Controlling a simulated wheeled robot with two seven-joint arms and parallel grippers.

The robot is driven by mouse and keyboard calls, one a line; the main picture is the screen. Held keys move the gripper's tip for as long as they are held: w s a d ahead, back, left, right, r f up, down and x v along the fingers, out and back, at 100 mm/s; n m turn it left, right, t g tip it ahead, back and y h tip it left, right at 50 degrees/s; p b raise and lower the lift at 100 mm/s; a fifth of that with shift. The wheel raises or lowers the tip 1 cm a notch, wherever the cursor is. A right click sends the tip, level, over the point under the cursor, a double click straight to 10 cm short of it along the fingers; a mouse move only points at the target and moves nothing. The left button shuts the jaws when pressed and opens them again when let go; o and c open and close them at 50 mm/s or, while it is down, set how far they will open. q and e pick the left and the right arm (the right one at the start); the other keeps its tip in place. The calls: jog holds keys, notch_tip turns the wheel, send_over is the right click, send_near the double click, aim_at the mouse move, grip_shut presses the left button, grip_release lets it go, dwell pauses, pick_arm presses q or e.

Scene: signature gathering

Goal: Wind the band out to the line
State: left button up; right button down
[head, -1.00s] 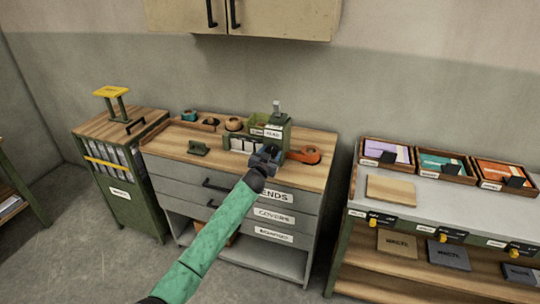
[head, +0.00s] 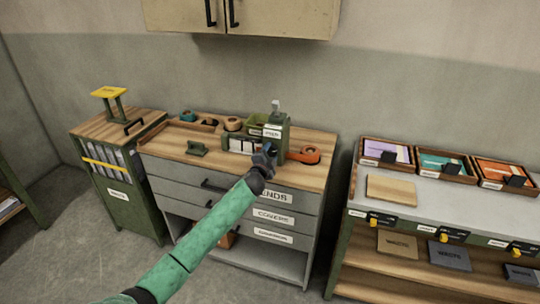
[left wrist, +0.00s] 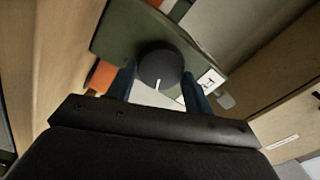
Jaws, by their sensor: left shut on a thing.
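A green machine (head: 275,130) stands at the right end of the wooden bench top. In the left wrist view the machine's green face (left wrist: 125,32) carries a round black knob (left wrist: 160,62) with a white pointer mark. My left gripper (head: 268,151) is at the front of the machine. In the left wrist view its blue fingers (left wrist: 158,82) lie on both sides of the knob and are shut on it. A small white label (left wrist: 210,80) sits beside the knob. I cannot make out the band or the line. My right gripper is not in view.
An orange tape dispenser (head: 308,155) lies just right of the machine. A shelf table with trays (head: 440,162) stands at the right, past a gap.

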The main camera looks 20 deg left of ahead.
pick_arm(q)
jog(key=shift+m, duration=1.1)
jog(key=shift+f, duration=0.1)
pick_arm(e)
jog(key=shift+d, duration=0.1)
pick_arm(q)
jog(key=shift+m, duration=0.3)
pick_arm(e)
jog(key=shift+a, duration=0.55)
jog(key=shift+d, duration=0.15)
pick_arm(q)
jog(key=o, duration=0.7)
jog(key=shift+o, duration=1.3)
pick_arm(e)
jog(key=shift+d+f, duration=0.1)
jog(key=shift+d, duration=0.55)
